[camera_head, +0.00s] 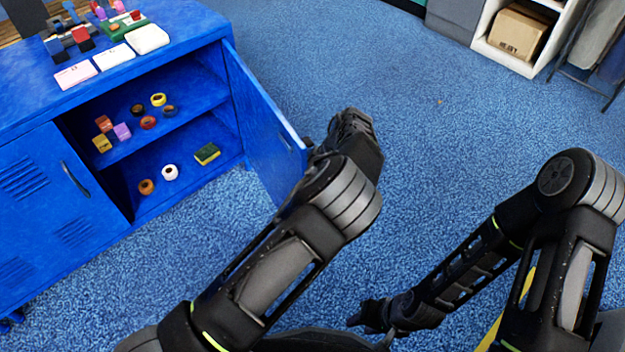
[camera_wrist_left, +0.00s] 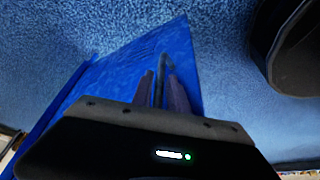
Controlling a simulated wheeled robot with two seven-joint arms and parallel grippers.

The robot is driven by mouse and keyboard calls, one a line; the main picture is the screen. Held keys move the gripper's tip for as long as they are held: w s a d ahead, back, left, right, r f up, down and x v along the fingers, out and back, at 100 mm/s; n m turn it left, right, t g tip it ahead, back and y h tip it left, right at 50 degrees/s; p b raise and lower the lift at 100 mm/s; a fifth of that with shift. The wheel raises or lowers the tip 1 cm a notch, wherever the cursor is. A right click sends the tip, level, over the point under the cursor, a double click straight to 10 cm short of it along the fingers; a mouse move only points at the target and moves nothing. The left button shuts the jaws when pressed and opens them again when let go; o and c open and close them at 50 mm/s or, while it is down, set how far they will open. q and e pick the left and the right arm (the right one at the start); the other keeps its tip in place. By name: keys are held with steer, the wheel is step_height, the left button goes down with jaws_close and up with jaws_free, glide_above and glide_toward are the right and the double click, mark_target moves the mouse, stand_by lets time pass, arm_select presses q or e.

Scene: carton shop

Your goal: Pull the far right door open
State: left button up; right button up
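The far right door (camera_head: 262,132) of the blue cabinet (camera_head: 110,200) stands wide open, swung out from the front, and its compartment shows. The door also shows in the left wrist view (camera_wrist_left: 120,70). There its dark handle (camera_wrist_left: 160,78) lies between the two fingers of my left gripper (camera_wrist_left: 162,88), which look shut on it.
Inside the cabinet, shelves (camera_head: 190,130) hold several small rings, tape rolls and blocks. Boxes and tools stand on top. The left door (camera_head: 50,215) is closed. A white shelf (camera_head: 500,60) with a carton (camera_head: 520,32) stands at the back right. Blue carpet around the door is clear.

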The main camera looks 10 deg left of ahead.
arm_select(q)
steer(key=p+v, duration=0.1)
steer(key=v, duration=0.6)
steer(key=shift+d+r, duration=0.2)
steer(key=shift+r, duration=0.15)
